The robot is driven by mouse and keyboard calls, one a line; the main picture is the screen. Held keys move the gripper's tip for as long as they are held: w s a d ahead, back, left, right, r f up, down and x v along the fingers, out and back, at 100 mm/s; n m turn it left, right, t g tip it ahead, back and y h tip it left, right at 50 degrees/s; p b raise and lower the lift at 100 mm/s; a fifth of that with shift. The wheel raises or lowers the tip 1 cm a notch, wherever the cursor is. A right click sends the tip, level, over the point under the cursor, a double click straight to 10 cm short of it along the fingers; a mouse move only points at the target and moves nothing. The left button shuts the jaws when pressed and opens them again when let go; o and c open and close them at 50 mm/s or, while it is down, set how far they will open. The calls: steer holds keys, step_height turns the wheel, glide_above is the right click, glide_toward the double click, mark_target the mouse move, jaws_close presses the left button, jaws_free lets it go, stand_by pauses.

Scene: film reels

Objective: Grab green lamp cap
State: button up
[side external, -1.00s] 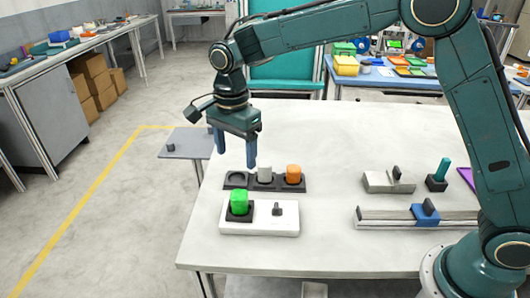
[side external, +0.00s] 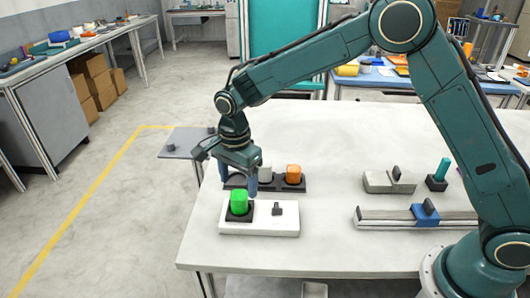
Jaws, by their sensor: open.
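The green lamp cap (side external: 239,200) sits upright in a dark socket on the left part of a white base plate (side external: 270,228). My gripper (side external: 238,184) is open and points down just above and behind the cap in the side external view. I cannot tell whether either finger touches the cap.
A dark holder (side external: 268,188) behind the plate carries a grey cap (side external: 265,172) and an orange cap (side external: 293,173). A small dark knob (side external: 277,208) stands on the plate. A rail with a blue slider (side external: 425,215) lies to the right.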

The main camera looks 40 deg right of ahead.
mark_target(239, 194)
steer(key=shift+d+f, duration=0.1)
steer(key=shift+f, duration=2.5)
steer(key=c, duration=1.1)
steer(key=shift+r, duration=0.2)
step_height(239, 194, up, 20)
steer(key=shift+f, duration=0.15)
